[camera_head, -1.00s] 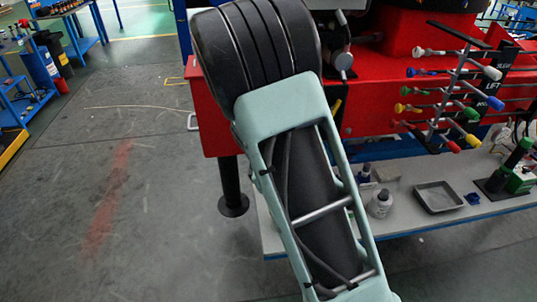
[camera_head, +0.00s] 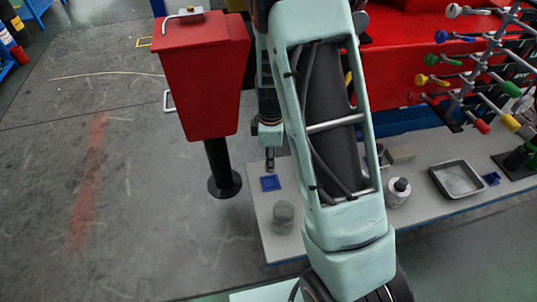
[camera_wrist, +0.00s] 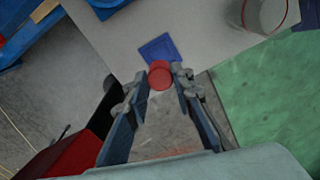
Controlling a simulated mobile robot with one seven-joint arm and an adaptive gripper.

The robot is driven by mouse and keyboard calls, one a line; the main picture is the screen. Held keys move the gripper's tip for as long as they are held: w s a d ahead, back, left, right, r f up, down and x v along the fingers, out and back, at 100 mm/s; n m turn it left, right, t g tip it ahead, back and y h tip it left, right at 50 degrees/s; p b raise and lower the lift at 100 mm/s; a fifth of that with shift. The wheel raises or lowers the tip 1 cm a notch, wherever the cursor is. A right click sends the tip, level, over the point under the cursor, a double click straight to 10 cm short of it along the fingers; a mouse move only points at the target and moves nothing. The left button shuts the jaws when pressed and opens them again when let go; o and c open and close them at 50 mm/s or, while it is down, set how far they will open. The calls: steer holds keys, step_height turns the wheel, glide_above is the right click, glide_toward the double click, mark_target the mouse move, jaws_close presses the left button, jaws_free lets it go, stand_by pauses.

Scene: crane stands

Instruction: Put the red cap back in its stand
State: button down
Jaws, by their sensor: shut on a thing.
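The red cap (camera_wrist: 160,76) is in the wrist view, held between the fingertips of my gripper (camera_wrist: 160,80). A flat blue square (camera_wrist: 158,48), which looks like its stand, lies on the pale shelf just beyond the cap in that view. In the head view the gripper (camera_head: 269,158) points down just behind the blue square (camera_head: 270,183), seemingly a little above the shelf. The cap cannot be made out in the head view. The exact gap between cap and square is unclear.
On the shelf (camera_head: 262,222) stand a clear glass (camera_head: 283,217), a white bottle (camera_head: 398,192) and a grey tray (camera_head: 457,179). A red box-shaped part (camera_head: 200,75) is left of the gripper. Levers with coloured knobs (camera_head: 482,80) are at right.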

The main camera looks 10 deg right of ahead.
steer(key=shift+s+r, duration=0.1)
steer(key=shift+s, duration=0.05)
steer(key=shift+f+b, duration=0.2)
steer(key=shift+b, duration=0.2)
steer(key=b, duration=0.5)
glide_above(271, 182)
step_height(271, 182, down, 5)
steer(key=shift+a+f, duration=0.1)
steer(key=shift+f, duration=0.05)
steer(key=shift+f, duration=0.15)
steer(key=shift+f+b, duration=0.5)
steer(key=shift+f, duration=0.2)
steer(key=c, duration=1.6)
jaws_free()
steer(key=shift+r, duration=0.1)
